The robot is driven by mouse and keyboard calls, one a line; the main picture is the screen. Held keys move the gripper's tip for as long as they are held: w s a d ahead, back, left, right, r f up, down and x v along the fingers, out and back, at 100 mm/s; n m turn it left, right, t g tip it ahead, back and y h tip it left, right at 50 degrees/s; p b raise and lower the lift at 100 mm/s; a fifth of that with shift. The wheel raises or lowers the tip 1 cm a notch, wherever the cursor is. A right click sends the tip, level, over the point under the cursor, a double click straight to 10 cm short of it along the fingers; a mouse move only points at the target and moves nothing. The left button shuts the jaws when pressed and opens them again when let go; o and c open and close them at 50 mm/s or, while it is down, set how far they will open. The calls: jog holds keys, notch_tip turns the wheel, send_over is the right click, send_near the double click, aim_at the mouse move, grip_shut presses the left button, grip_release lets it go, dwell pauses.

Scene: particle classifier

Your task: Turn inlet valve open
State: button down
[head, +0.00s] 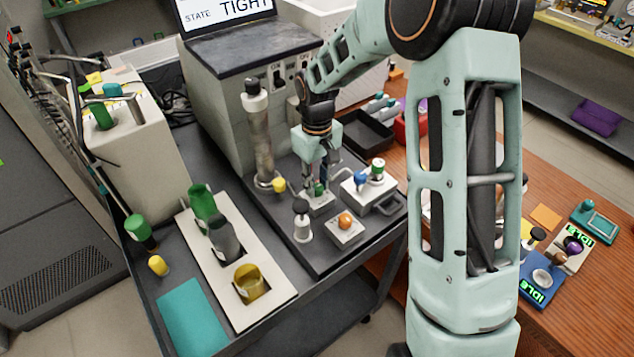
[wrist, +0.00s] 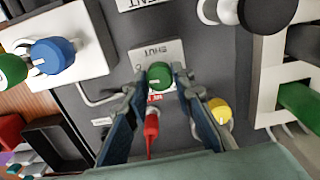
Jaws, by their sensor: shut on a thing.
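A small green valve knob (wrist: 160,75) with a pale pointer mark sits on a grey plate (wrist: 150,52) lettered "SHUT". I take this knob for the inlet valve, though I cannot read a name on it. My gripper (wrist: 163,95) has one finger on each side of the knob and is shut on it. A red stem-like piece (wrist: 151,127) lies between the fingers, just below the knob in the wrist view. In the head view my gripper (head: 317,184) points down at the green knob (head: 319,190), which the fingers partly cover.
A yellow knob (wrist: 219,110) is close beside the right finger in the wrist view. Blue (head: 361,179) and green (head: 377,167) knobs top a white box. A tall metal cylinder (head: 259,140), a black-topped knob (head: 302,206) and an orange knob (head: 346,220) stand nearby. A screen (head: 228,12) reads "STATE TIGHT".

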aim_at(317, 185)
jog(key=shift+n, duration=0.6)
jog(key=c, duration=1.7)
grip_release()
jog(key=shift+o, duration=0.2)
notch_tip(317, 185, up, 12)
